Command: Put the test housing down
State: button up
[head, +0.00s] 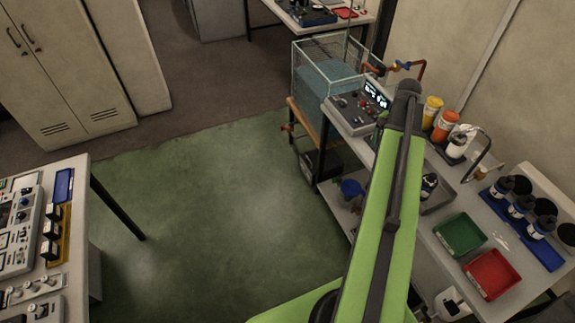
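My green arm rises through the lower middle and right of the head view, but my gripper is not visible. Several dark, capped cylindrical housings with pale bands (520,207) stand by a blue rack (547,254) on the right bench. A similar small dark and white item (429,186) shows just right of my arm, at a grey tray (441,203). I cannot tell which of these is the test housing, or whether my gripper holds anything.
The right bench also carries a green bin (460,234), a red bin (492,274), yellow (432,112) and orange (445,126) bottles, and a control box (358,108) beside a clear water tank (326,75). An instrument bench (75,220) stands left. Green floor (205,205) is clear between.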

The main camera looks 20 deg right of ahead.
jog(key=w+a+n, duration=0.3)
jog(key=w+a, duration=0.1)
jog(key=a, duration=0.5)
jog(key=w+a+n, duration=0.2)
jog(key=w+a, duration=0.2)
jog(key=a, duration=0.5)
jog(key=a+n, duration=0.8)
jog(key=a, duration=1.8)
jog(key=shift+w, duration=0.25)
